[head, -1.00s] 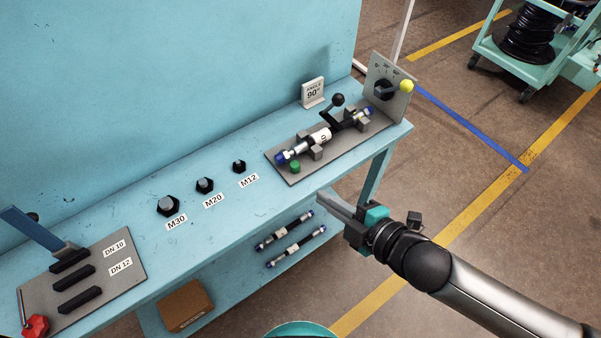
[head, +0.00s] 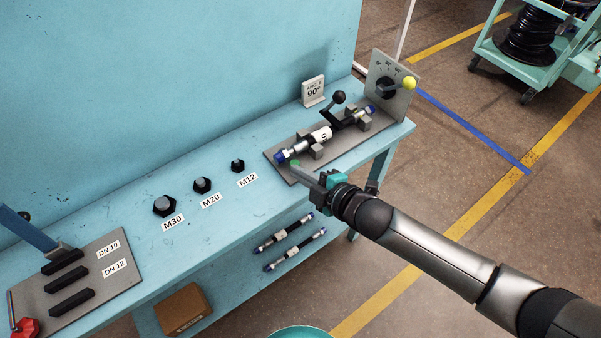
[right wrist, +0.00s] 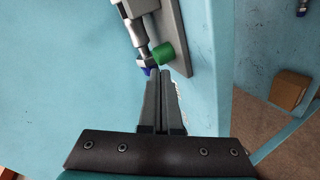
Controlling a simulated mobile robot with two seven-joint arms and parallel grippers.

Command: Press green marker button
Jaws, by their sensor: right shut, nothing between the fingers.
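The green button (head: 295,162) is a short green cylinder at the near left corner of the grey fixture plate (head: 345,150) on the blue bench. It also shows in the right wrist view (right wrist: 163,54), partly behind my fingertips. My right gripper (head: 302,170) is shut and empty, its fingertips right at the button in the head view. In the right wrist view the tips (right wrist: 164,76) lie just below the button; I cannot tell whether they touch it. My left gripper is not in view.
A hose with blue end caps (head: 320,136) lies clamped on the fixture, close behind the button. Black nuts (head: 202,185) sit to the left. Two hoses (head: 295,249) lie on the lower shelf.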

